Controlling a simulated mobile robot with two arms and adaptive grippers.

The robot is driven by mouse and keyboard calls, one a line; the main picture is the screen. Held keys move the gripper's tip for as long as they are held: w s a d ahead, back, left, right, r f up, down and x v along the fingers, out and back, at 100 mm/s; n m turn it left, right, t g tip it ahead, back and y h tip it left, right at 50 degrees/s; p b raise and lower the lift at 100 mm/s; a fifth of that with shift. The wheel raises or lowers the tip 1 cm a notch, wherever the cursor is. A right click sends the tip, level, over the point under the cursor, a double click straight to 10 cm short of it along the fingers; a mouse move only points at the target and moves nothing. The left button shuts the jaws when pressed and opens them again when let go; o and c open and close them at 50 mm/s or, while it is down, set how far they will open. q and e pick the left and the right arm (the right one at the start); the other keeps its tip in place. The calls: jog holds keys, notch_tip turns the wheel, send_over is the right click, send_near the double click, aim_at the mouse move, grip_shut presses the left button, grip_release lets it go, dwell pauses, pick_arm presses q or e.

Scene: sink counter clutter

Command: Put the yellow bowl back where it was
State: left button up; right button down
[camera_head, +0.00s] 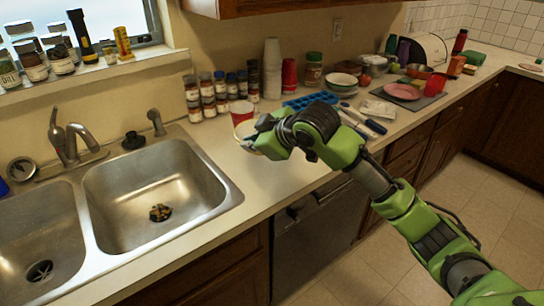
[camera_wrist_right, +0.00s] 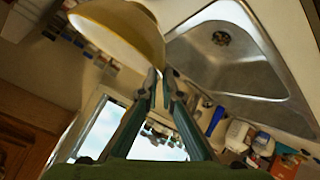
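The yellow bowl (camera_wrist_right: 128,22) fills the upper left of the right wrist view, tilted, with its pale inside showing. My right gripper (camera_wrist_right: 162,75) has its two fingers nearly together at the bowl's rim, with the rim seemingly pinched between the tips. In the head view my right gripper (camera_head: 256,138) is over the counter, right of the sink. There the bowl is mostly hidden by the gripper; only a pale sliver shows. My left gripper is in neither view.
The double sink (camera_head: 150,195) is on the left. A red-and-white cup (camera_head: 241,111) stands just behind the gripper. Spice jars (camera_head: 208,95), a blue tray (camera_head: 310,100), stacked bowls (camera_head: 341,82) and a pink plate (camera_head: 402,91) crowd the counter. The counter's front edge is close.

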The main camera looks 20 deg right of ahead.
jog(key=w+d, duration=0.1)
jog(key=w+d+f, duration=0.1)
jog(key=w+d+p, duration=0.1)
jog(key=shift+w+d+f, duration=0.2)
jog(key=shift+w+f, duration=0.1)
jog(key=shift+f, duration=0.05)
jog(key=w+d+f, duration=0.1)
jog(key=w+f, duration=0.1)
jog(key=f, duration=0.1)
jog(key=w+d+f, duration=0.1)
jog(key=f, duration=0.1)
jog(key=shift+d+f+p, duration=0.2)
jog(key=shift+d+p, duration=0.1)
jog(key=shift+p, duration=0.1)
jog(key=f, duration=0.1)
jog(key=f+p, duration=0.1)
jog(key=f, duration=0.1)
jog(key=shift+w+d, duration=0.15)
jog(key=shift+d, duration=0.05)
jog(key=shift+f, duration=0.3)
jog(key=c, duration=2.2)
grip_release()
jog(key=shift+c, duration=0.2)
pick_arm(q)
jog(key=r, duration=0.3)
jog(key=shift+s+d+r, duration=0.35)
